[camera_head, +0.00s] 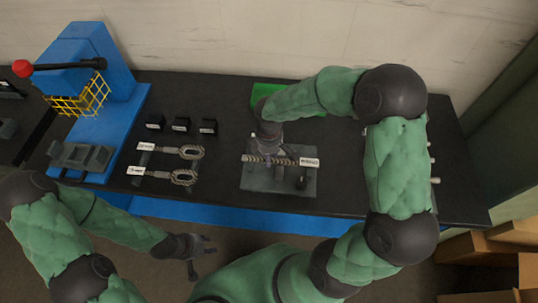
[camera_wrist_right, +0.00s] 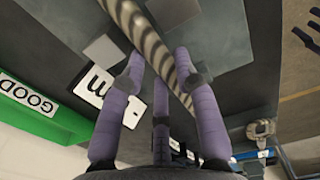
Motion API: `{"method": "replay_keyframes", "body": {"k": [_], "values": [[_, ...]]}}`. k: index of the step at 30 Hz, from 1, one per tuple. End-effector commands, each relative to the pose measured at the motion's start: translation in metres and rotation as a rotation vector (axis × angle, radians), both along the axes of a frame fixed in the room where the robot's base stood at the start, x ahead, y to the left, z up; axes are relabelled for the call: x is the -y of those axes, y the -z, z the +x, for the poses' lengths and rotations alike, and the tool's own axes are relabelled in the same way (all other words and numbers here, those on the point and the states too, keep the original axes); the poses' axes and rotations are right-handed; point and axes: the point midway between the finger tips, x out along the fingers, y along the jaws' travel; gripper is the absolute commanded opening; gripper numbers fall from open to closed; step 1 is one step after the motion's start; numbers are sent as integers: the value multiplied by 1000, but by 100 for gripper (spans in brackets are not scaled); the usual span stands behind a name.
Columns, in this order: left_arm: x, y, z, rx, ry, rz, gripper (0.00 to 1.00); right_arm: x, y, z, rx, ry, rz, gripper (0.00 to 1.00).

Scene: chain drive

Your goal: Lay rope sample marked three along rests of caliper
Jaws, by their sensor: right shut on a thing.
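The rope sample (camera_head: 264,160), striped pale and dark, lies across the caliper (camera_head: 258,183), a grey plate with blocks. In the right wrist view the rope (camera_wrist_right: 150,45) runs diagonally between the purple fingers of my right gripper (camera_wrist_right: 160,70), which is shut on it. My right gripper (camera_head: 268,150) comes down from behind in the head view and hides part of the rope. A white card (camera_wrist_right: 97,86) beside the fingers bears a mark like a sideways three. I cannot tell whether the rope touches both rests. My left gripper (camera_head: 203,254) is open and empty, in front of the table.
A blue press (camera_head: 80,65) with a yellow guard stands at left. A green tray (camera_head: 265,90), marked GOOD in the wrist view (camera_wrist_right: 25,98), is behind.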

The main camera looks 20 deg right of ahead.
Motion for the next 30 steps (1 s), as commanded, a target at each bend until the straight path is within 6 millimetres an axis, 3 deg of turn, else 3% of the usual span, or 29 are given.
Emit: {"method": "replay_keyframes", "body": {"k": [26, 27, 29, 30], "values": [[0, 9, 0, 0, 0, 0, 40, 0, 12, 0, 1, 0, -1, 0], [0, 8, 0, 0, 0, 0, 40, 0, 11, 1, 1, 0, -1, 42], [0, 8, 0, 0, 0, 0, 40, 0, 11, 0, 1, 0, -1, 58], [0, 8, 0, 0, 0, 0, 40, 0, 11, 0, 1, 0, -1, 58]]}}
